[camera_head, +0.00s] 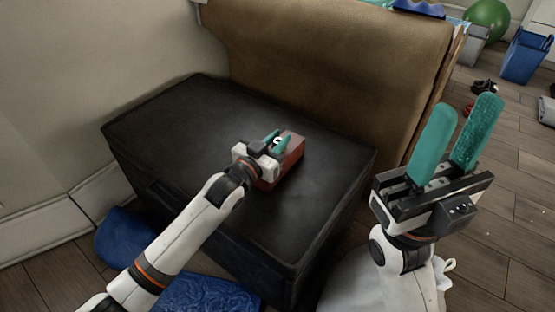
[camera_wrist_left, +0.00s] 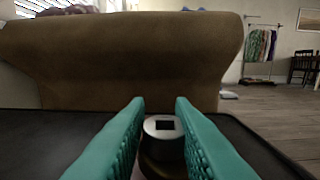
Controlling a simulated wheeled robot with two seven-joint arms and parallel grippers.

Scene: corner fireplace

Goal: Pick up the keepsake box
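The keepsake box (camera_head: 291,160) appears to be the reddish-brown block on the black ottoman (camera_head: 185,135). My left gripper (camera_head: 277,141) is over the box, hiding part of it. Its teal fingers are apart. A small round silver piece with a dark square top (camera_wrist_left: 164,127) sits between them in the left wrist view; I cannot tell whether it is part of the box or a separate object on it. It does not look clamped. My right gripper (camera_head: 455,140) is open and empty, to the right of the ottoman with its fingers pointing up.
A brown sofa back (camera_head: 335,65) rises right behind the ottoman. A wall (camera_head: 75,55) is at the left. Blue cloth-like items (camera_head: 200,293) lie on the floor by the ottoman. A blue bin (camera_head: 525,57) and a green ball (camera_head: 487,20) are at the far right.

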